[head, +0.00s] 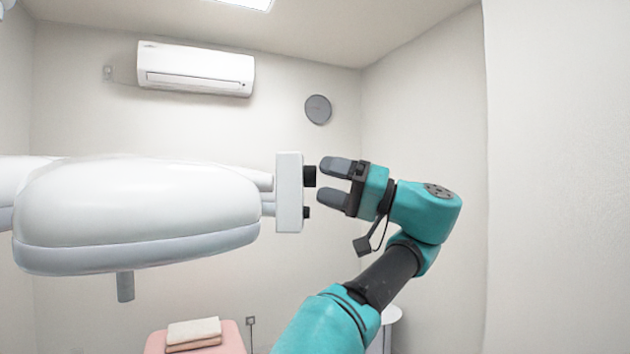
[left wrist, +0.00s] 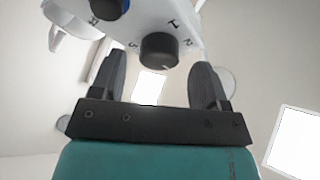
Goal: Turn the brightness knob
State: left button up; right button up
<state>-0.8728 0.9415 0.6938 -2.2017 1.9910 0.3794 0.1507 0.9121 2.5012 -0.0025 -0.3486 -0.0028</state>
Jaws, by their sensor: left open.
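A white control panel (head: 288,193) on the end of the large white lamp head (head: 140,205) carries a larger black knob (head: 309,176) and a smaller dark knob (head: 307,212) below it. My left gripper (head: 321,184) is open, its fingers pointing at the panel just short of the larger knob. In the left wrist view a black knob (left wrist: 159,49) with numbers around it lies between and beyond the two open fingers, apart from both. No name label is readable. My right gripper is not in view.
An air conditioner (head: 195,70) and a round grey disc (head: 318,109) are on the back wall. A pink bed (head: 231,340) with folded towels (head: 193,331) is below. Space right of my left arm is clear to the wall.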

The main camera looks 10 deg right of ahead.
pick_arm(q)
jog(key=shift+x, duration=0.85)
jog(key=shift+c, duration=0.2)
jog(key=c, duration=0.9)
jog(key=shift+w+f+n+g+y, duration=0.1)
jog(key=shift+n+g+y, duration=0.35)
jog(key=shift+n, duration=1)
jog(key=shift+n+g+y, duration=0.15)
jog(key=shift+n+g, duration=0.5)
jog(key=shift+n, duration=0.8)
jog(key=o, duration=0.9)
jog(key=shift+o, duration=0.2)
